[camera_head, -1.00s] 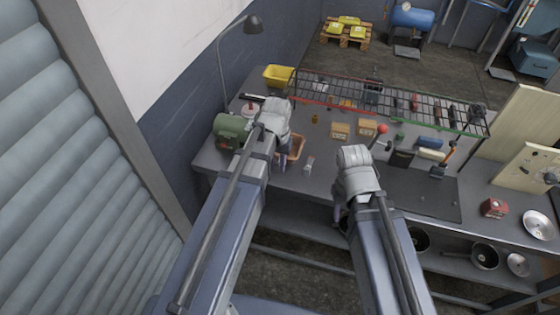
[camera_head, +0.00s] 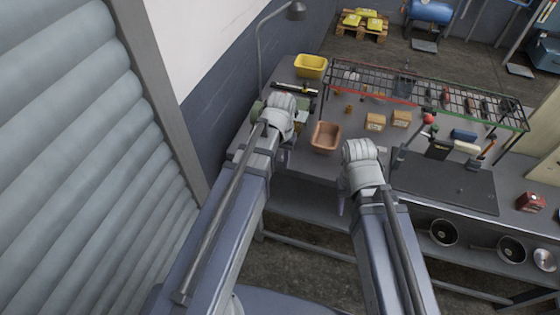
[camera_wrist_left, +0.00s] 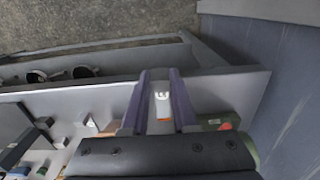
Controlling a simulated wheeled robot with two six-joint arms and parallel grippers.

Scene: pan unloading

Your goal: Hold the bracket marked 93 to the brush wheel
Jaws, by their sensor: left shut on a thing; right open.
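My left gripper (camera_head: 283,157) is shut on a small pale piece, taken as the bracket (camera_wrist_left: 162,112), which shows between the two fingers in the left wrist view. In the head view the gripper hides the bracket. The green bench machine (camera_head: 257,110) is mostly behind my left wrist, with a green edge in the left wrist view (camera_wrist_left: 250,146). I cannot make out its brush wheel or whether the bracket touches it. My right gripper (camera_head: 342,205) is open near the bench's front edge.
An orange bin (camera_head: 326,137) stands between the arms, and a yellow bin (camera_head: 311,66) is at the back left. A wire rack (camera_head: 425,88) spans the bench above small boxes (camera_head: 376,121). A lamp (camera_head: 296,11) stands at the left. The dark mat (camera_head: 445,183) is largely clear.

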